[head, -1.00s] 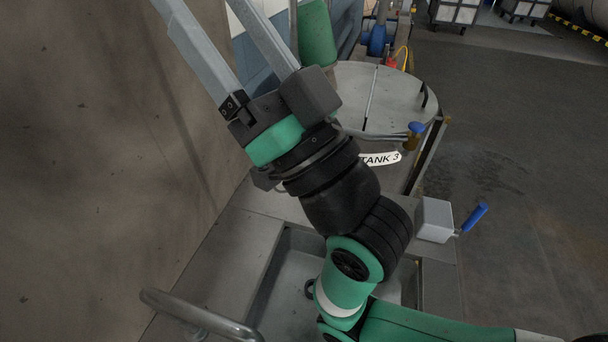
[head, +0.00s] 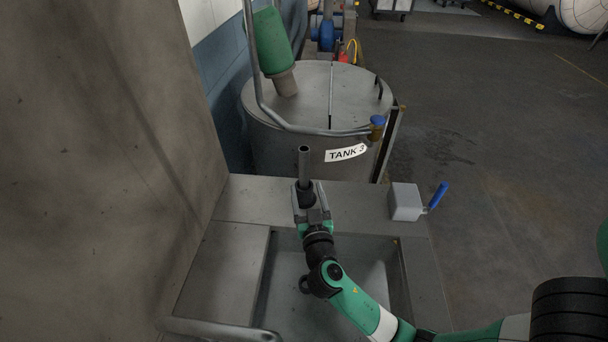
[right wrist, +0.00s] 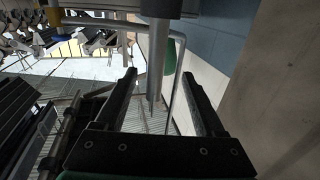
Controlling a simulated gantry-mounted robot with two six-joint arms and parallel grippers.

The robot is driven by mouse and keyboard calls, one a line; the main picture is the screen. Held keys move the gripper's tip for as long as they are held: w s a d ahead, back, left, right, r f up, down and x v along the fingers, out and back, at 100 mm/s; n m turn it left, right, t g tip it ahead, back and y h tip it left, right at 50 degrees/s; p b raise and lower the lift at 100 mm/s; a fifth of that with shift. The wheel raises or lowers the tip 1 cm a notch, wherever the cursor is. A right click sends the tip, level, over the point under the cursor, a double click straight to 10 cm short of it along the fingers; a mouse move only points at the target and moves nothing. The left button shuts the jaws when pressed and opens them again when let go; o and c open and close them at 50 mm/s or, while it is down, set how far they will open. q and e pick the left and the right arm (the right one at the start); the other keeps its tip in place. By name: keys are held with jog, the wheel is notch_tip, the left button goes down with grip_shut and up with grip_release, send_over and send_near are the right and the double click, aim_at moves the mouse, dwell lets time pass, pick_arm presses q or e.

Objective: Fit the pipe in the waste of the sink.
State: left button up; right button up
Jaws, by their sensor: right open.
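The pipe (head: 304,164) is a grey tube standing nearly upright at the sink's back ledge. Its lower part is hidden by my right gripper (head: 305,194). In the right wrist view the pipe (right wrist: 156,65) runs between the two spread fingers of this gripper (right wrist: 160,85), with a gap on both sides. The sink (head: 285,302) is a grey recessed basin under my right forearm. A dark ring (head: 304,285) shows beside the forearm over the basin; I cannot tell whether it is the waste. My left gripper is out of view.
A grey box with a blue lever (head: 405,202) sits at the right back. A wall rises at left.

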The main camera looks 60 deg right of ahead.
aim_at(303, 173)
jog(key=x, duration=0.6)
jog(key=shift+w+d, duration=0.1)
jog(key=shift+w, duration=0.05)
jog(key=x, duration=0.5)
jog(key=shift+d+f, duration=0.2)
jog(key=shift+d, duration=0.05)
jog(key=shift+s, duration=0.2)
jog(key=shift+c, duration=0.3)
grip_shut()
